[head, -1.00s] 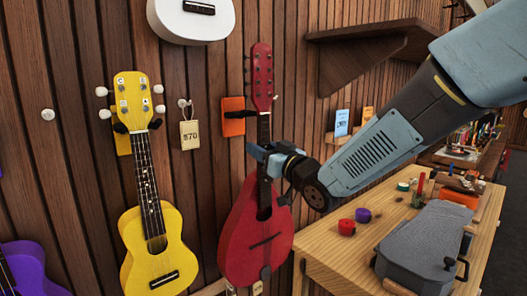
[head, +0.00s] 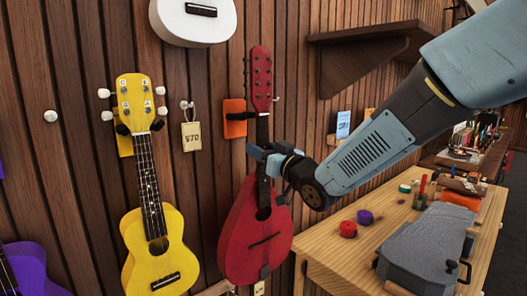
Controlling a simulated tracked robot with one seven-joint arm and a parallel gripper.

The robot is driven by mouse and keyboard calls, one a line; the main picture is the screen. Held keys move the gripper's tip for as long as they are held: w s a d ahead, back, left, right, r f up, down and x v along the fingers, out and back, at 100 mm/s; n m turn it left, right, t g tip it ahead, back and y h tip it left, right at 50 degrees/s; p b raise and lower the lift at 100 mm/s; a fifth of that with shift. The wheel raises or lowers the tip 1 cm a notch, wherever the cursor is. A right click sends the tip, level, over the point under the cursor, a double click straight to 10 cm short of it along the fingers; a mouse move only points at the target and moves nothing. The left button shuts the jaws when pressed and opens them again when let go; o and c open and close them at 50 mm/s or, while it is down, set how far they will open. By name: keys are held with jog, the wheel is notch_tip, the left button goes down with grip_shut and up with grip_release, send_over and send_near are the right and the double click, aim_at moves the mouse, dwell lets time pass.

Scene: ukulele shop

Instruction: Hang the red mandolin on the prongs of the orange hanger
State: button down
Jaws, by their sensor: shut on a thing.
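The red mandolin (head: 243,240) is upright in front of the slatted wall, headstock (head: 261,75) up. My gripper (head: 260,154) is shut on its neck, just above the body. The orange hanger (head: 234,119) is on the wall behind and left of the neck, just below the headstock. A dark prong of the hanger shows at the left of the neck; the other prong is hidden or cannot be made out. Whether the mandolin touches the prongs cannot be told.
A yellow ukulele (head: 155,249) hangs at the left, with a price tag (head: 191,136) between it and the hanger. A white instrument (head: 203,22) hangs above. A wooden bench (head: 318,250) at the right holds a grey case (head: 421,250) and small tins. A wooden shelf (head: 362,55) juts out upper right.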

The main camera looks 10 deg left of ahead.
jog(key=shift+f+x, duration=0.15)
jog(key=shift+x, duration=1)
jog(key=shift+f+x, duration=0.1)
jog(key=shift+x, duration=1.1)
jog(key=shift+s+f, duration=0.1)
jog(key=shift+f, duration=0.95)
jog(key=shift+s+a, duration=0.2)
jog(key=shift+a, duration=0.05)
dwell(0.3)
jog(key=shift+s+a+r, duration=0.1)
jog(key=shift+a+r, duration=0.1)
dwell(0.9)
jog(key=c, duration=0.8)
grip_release()
jog(key=shift+o, duration=1.2)
jog(key=shift+f, duration=0.15)
jog(key=shift+d, duration=0.15)
